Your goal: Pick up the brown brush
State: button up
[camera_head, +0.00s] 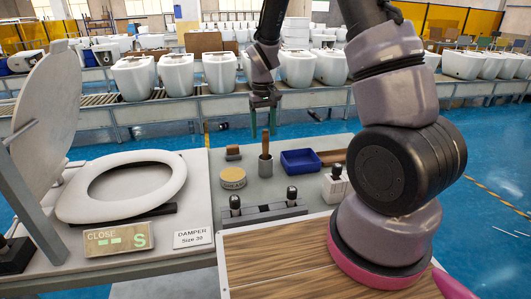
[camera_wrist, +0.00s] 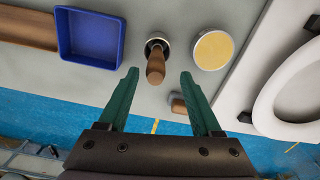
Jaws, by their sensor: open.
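A brown handle (camera_head: 266,138), which looks like the brown brush, stands upright in a small grey cup (camera_head: 265,166) on the table; its lower end is hidden in the cup. In the wrist view the brown handle (camera_wrist: 155,68) points towards the camera, between and a little beyond the two green fingertips. My gripper (camera_head: 265,108) is open and empty above the handle; in the wrist view the gripper (camera_wrist: 160,76) has clear gaps on both sides of it. A small brown block with a dark underside (camera_head: 233,152) lies left of the cup; I cannot tell if it is also a brush.
A yellow round tin (camera_head: 233,178) stands left of the cup, a blue tray (camera_head: 300,161) right of it. A grey holder (camera_head: 262,213) with dark knobs is in front. A white toilet seat (camera_head: 120,210) lies at left. Conveyors with white toilets stand behind.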

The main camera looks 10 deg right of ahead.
aim_at(265, 143)
jog(key=f, duration=0.5)
jog(key=shift+s+d+f, duration=0.15)
jog(key=shift+d+f, duration=0.15)
grip_shut()
